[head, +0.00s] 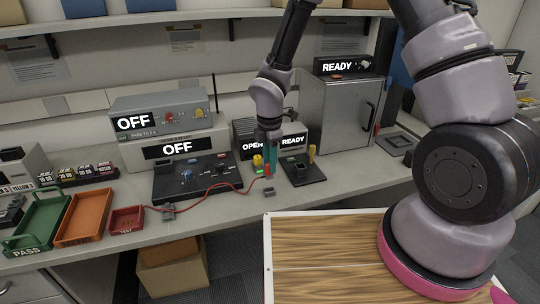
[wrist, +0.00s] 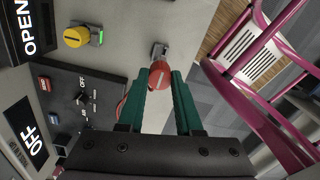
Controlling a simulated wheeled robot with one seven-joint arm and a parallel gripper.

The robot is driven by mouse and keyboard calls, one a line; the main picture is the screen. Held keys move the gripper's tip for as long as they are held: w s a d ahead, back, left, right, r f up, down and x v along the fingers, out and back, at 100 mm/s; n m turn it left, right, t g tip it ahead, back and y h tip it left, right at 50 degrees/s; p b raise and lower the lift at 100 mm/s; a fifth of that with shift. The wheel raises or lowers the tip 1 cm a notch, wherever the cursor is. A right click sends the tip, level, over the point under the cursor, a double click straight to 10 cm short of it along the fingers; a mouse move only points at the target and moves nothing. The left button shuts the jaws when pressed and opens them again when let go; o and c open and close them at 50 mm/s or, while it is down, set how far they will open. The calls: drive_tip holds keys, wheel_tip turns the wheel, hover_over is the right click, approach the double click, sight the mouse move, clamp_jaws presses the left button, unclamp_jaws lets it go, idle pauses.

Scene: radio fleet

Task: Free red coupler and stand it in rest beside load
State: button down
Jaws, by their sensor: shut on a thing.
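The red coupler (wrist: 160,75) is between the green fingers of my gripper (wrist: 161,88), which is shut on it. In the head view my gripper (head: 270,160) points down at the bench in front of the black finned box marked OPEN (head: 243,135). A red cable (head: 215,187) runs from the coupler's area to the left along the bench. A small grey block (head: 263,192), perhaps the rest, sits near the front edge; it shows just beyond the coupler in the wrist view (wrist: 159,50). Whether the coupler touches anything underneath is hidden.
A dark panel with knobs (head: 197,178) is to the left, below units reading OFF. A black plate with a brass post (head: 312,153) is to the right. Red, orange and green trays (head: 83,217) lie left.

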sight(269, 178)
drive_tip(key=shift+f, duration=1.25)
drive_tip(key=shift+f, duration=1.9)
idle(0.4)
drive_tip(key=c, duration=0.5)
unclamp_jaws()
wheel_tip(269, 178, up, 11)
drive_tip(key=shift+f, duration=0.1)
